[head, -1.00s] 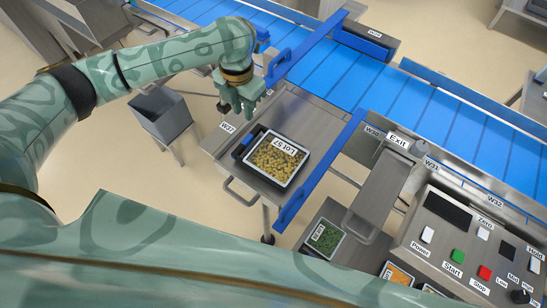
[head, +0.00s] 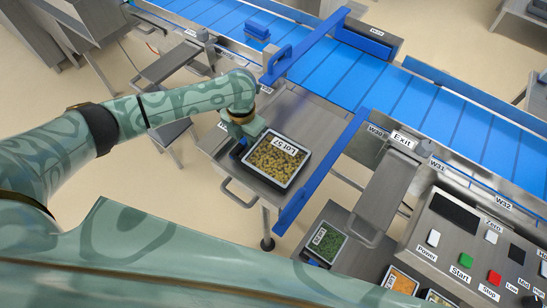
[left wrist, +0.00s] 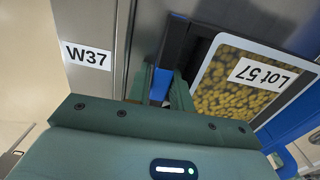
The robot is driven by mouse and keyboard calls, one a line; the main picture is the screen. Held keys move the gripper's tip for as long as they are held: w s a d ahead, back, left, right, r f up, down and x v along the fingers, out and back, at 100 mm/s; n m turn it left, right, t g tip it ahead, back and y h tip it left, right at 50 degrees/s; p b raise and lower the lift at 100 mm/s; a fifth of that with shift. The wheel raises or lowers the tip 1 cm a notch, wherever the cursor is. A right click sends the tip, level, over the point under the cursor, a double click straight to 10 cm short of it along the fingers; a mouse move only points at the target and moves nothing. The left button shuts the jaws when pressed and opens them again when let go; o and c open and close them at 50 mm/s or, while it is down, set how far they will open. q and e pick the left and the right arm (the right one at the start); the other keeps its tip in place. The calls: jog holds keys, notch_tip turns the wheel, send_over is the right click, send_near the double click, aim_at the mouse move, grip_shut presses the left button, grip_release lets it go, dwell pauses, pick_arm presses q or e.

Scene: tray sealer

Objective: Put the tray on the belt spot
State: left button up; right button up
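The tray labelled Lot 57 (head: 274,174), filled with yellow pieces, sits on the metal shelf (head: 245,190) beside the belt. It also shows in the left wrist view (left wrist: 212,60), at the upper right. My left gripper (head: 238,138) is at the tray's left edge, pointing down. In the left wrist view the gripper's fingers (left wrist: 160,92) stand apart, with a blue and black part at the tray's edge between and just beyond them. Contact cannot be told. The blue belt (head: 350,80) runs diagonally behind the shelf. My right gripper is not in view.
Blue bars (head: 318,172) stand between the shelf and the area to the right. A second blue bar (head: 305,47) crosses the belt. A blue block (head: 257,24) is on the belt's far end. A green-filled tray (head: 326,242) and a control panel (head: 470,245) are at lower right.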

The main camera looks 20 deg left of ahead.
pick_arm(q)
jog(key=shift+c, duration=0.3)
jog(key=shift+r, duration=0.1)
grip_shut()
